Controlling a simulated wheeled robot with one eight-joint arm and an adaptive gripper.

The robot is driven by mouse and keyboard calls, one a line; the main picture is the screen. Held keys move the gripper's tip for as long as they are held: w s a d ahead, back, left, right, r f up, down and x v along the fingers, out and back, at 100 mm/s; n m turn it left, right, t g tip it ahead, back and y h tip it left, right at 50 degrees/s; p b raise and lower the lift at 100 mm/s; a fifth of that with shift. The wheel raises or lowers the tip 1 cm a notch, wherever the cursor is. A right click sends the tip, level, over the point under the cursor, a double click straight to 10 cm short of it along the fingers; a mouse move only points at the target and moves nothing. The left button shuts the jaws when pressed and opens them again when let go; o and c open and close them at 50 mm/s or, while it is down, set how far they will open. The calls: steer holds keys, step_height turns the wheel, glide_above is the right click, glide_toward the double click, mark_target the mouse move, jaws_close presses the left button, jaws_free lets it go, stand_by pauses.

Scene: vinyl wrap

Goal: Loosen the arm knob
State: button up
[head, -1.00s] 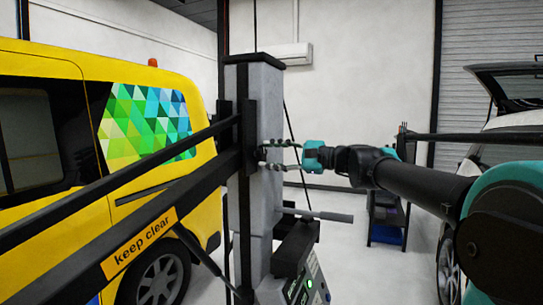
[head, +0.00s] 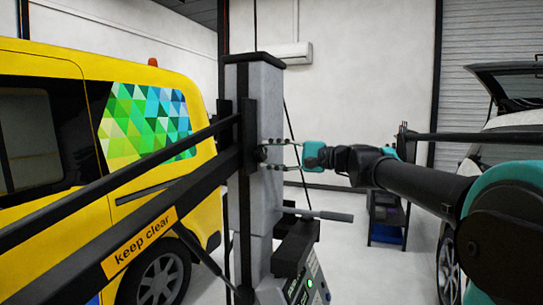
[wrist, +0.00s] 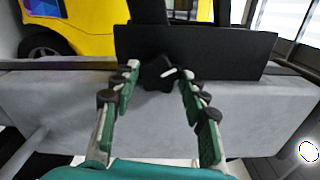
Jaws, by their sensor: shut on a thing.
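The arm knob (wrist: 158,73) is a black lobed knob on the black plate of the grey lift column. In the head view the knob (head: 261,154) is small and partly hidden by the fingertips. My gripper (wrist: 160,70) reaches in from the right in the head view (head: 267,154), level with the knob. Its two green-padded fingers are shut on the knob, one on each side. The grey column (head: 264,100) stands upright, with black lift arms running from it to the lower left.
A lift arm labelled "keep clear" (head: 143,244) crosses in front of a yellow van (head: 60,70). A grey lever (head: 318,214) and a control box (head: 300,275) sit below my gripper. A cart (head: 386,222) and a light-coloured car (head: 500,130) stand at the right.

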steer(key=shift+f, duration=0.15)
steer(key=o, duration=1.2)
steer(key=shift+c, duration=0.2)
steer(key=shift+d, duration=0.1)
steer(key=v, duration=1.2)
steer(key=shift+s, duration=0.1)
